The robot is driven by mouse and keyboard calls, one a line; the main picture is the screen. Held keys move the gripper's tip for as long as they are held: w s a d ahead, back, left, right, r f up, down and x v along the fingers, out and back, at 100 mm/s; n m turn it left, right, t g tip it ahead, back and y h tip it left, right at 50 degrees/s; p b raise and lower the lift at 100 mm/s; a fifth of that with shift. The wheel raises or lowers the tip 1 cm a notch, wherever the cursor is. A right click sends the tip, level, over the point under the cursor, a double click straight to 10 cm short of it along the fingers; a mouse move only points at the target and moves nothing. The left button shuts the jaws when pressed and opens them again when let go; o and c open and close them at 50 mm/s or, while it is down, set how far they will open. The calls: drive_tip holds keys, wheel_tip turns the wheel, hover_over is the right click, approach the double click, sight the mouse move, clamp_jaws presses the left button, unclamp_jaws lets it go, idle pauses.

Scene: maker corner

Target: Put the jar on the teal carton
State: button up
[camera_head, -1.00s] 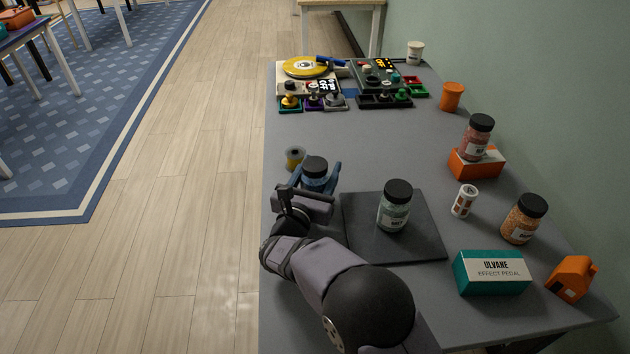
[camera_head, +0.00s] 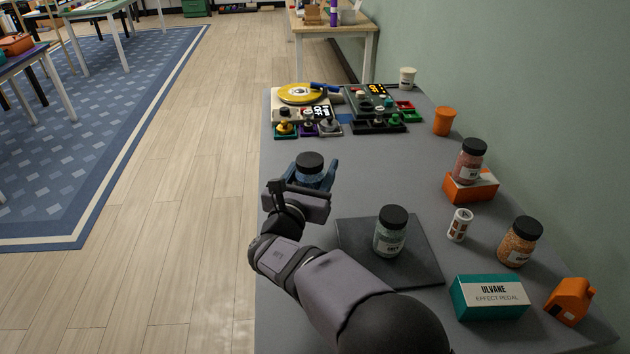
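A jar with a black lid and blue contents (camera_head: 310,170) is between the blue fingers of my gripper (camera_head: 312,178), left of the table's middle. The fingers are closed around its sides, and it looks upright and raised off the table. The gripper hides part of its lower body. The teal carton (camera_head: 489,298), labelled "ULVANE EFFECT PEDAL", lies at the near right of the table. Its top is bare. My gripper is well to the left of and beyond it.
A green jar (camera_head: 390,232) stands on a dark mat (camera_head: 422,272) between my gripper and the carton. A red jar (camera_head: 470,160) sits on an orange box (camera_head: 471,188). An orange jar (camera_head: 519,243), white canister (camera_head: 459,226) and orange house-shaped object (camera_head: 569,302) stand nearby. Electronic gear fills the far end.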

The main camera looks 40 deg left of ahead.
drive_tip(key=shift+r, duration=0.85)
drive_tip(key=shift+w+r, duration=0.1)
